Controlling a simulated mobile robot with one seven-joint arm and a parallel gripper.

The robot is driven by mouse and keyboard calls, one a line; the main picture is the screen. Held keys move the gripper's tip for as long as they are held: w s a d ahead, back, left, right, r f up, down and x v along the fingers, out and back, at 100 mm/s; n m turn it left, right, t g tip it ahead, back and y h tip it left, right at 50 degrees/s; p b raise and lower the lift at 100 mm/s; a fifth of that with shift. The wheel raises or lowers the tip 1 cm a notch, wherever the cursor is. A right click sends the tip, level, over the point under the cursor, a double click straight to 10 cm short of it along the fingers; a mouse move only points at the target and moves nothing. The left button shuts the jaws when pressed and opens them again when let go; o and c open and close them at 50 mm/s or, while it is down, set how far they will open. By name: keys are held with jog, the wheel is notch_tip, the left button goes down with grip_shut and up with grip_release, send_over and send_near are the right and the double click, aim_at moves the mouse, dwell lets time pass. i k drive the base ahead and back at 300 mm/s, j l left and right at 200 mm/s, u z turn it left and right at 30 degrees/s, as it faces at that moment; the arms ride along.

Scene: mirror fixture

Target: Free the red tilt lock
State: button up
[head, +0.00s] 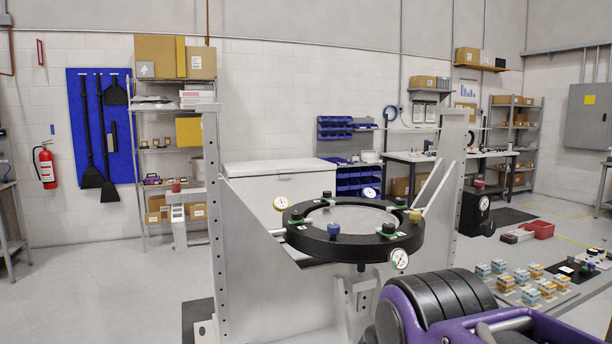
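A mirror fixture stands ahead, with a round mirror in a black ring (318,247) held level between two grey uprights, a left one (262,262) and a right one (447,170). Two small red caps show near it. One red cap (176,187) tops a pale post left of the left upright; the other red cap (478,183) tops a black block (474,212) with a dial at the right upright. I cannot tell which is the tilt lock, or how either is set. My purple and black arm fills the bottom right; my gripper's fingers do not show.
Knobs and dial gauges (399,259) stick out around the ring. A low surface at right holds several small blue and orange blocks (531,289). A red bin (538,229) lies on the floor behind.

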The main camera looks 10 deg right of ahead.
aim_at(479, 185)
jog(key=l+u, duration=0.15)
jog(key=l, duration=0.7)
jog(key=l+u, duration=0.15)
jog(key=l, duration=0.7)
jog(key=k+l, duration=0.1)
jog(key=l, duration=1.6)
jog(key=k+u, duration=0.05)
